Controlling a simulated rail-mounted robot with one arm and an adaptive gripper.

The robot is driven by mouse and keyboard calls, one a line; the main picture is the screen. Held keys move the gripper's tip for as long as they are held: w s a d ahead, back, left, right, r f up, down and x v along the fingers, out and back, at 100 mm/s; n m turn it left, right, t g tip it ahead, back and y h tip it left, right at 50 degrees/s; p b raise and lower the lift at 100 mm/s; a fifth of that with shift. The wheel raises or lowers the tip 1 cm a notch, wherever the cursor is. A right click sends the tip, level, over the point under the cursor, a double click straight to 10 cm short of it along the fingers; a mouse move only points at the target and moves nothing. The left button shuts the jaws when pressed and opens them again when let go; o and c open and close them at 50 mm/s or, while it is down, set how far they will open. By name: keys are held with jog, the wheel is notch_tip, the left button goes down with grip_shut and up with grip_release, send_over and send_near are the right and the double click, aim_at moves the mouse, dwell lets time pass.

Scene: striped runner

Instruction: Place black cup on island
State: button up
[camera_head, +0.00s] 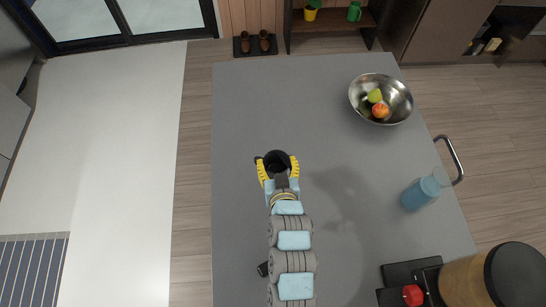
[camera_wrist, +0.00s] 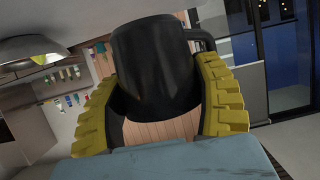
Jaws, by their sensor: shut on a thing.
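The black cup (camera_head: 277,161) is between the yellow fingers of my gripper (camera_head: 278,170), over the grey island (camera_head: 250,110) in the head view. In the wrist view the black cup (camera_wrist: 158,62) fills the middle, with its handle on the right. The yellow fingers of my gripper (camera_wrist: 155,105) press on both sides of it, so the gripper is shut on the cup. The head view looks down from above, so I cannot tell whether the cup's base touches the island top.
A metal bowl (camera_head: 390,88) with fruit stands at the island's far right. A blue bottle (camera_head: 420,194) stands at the right, with a black item holding a red piece (camera_head: 412,294) at the lower right. The island top around the cup, left and far side, is clear.

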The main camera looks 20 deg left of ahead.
aim_at(273, 158)
jog(key=shift+s+a+f, duration=0.1)
jog(key=shift+a+f, duration=0.1)
jog(key=shift+a, duration=0.1)
jog(key=shift+a+f+b, duration=0.1)
jog(key=shift+a+b, duration=0.05)
jog(key=shift+b, duration=0.3)
jog(key=b+x, duration=0.2)
jog(key=b, duration=0.1)
jog(key=shift+w+f, duration=0.15)
jog(key=shift+w, duration=0.1)
jog(key=w+a+f, duration=0.1)
jog(key=w+f, duration=0.1)
jog(key=w, duration=0.1)
jog(key=w+a+f, duration=0.2)
jog(key=w+f, duration=0.1)
jog(key=w+a+f+b, duration=0.1)
jog(key=w+f, duration=0.1)
jog(key=w, duration=0.2)
jog(key=shift+a+f, duration=0.15)
jog(key=shift+f, duration=0.15)
jog(key=shift+w+f, duration=0.2)
jog(key=shift+f, duration=0.05)
jog(key=shift+w+a+f, duration=0.1)
jog(key=shift+w+f, duration=0.05)
jog(key=shift+f, duration=1.55)
